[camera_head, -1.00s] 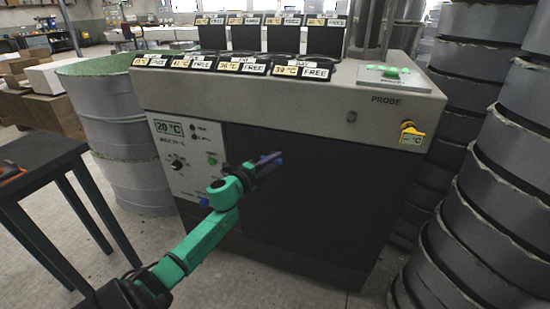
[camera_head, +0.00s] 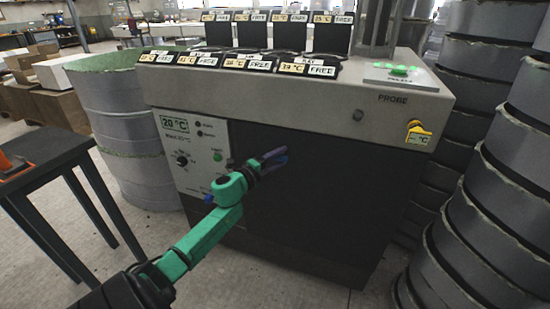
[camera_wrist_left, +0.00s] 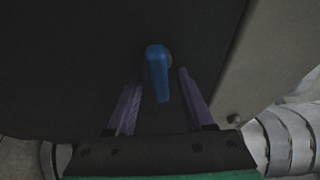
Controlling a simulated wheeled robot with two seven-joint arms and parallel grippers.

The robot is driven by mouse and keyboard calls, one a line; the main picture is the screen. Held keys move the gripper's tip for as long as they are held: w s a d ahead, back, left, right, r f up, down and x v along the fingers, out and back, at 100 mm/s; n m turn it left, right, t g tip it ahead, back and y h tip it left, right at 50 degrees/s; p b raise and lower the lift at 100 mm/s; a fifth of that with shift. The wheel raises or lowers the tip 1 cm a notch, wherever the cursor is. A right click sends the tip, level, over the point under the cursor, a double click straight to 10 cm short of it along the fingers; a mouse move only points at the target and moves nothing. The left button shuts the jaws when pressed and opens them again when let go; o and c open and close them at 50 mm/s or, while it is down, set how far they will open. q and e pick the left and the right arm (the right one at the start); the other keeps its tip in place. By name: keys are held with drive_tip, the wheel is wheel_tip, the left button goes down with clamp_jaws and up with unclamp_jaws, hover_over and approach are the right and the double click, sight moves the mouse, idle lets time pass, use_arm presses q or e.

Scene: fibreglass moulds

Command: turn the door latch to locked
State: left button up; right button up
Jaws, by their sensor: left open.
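The blue door latch (camera_wrist_left: 158,75) is on the dark door in the left wrist view, with its lever pointing down in the picture, slightly tilted. My left gripper (camera_wrist_left: 160,80) is open, with one purple finger on each side of the lever and a visible gap on both sides. In the head view my left gripper (camera_head: 284,157) is in front of the dark door (camera_head: 320,205) of the grey cabinet. My right gripper is not in view.
The control panel (camera_head: 190,155) with a dial is left of the door. A yellow probe (camera_head: 418,134) hangs at the cabinet's upper right. A dark table (camera_head: 45,150) stands at the left, and stacked grey rings (camera_head: 490,190) stand close on the right. Floor is open at front left.

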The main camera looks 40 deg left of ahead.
use_arm(q)
drive_tip(key=s+p, duration=0.1)
drive_tip(key=s, duration=1.3)
drive_tip(key=shift+s+a, duration=0.25)
drive_tip(key=shift+a, duration=0.15)
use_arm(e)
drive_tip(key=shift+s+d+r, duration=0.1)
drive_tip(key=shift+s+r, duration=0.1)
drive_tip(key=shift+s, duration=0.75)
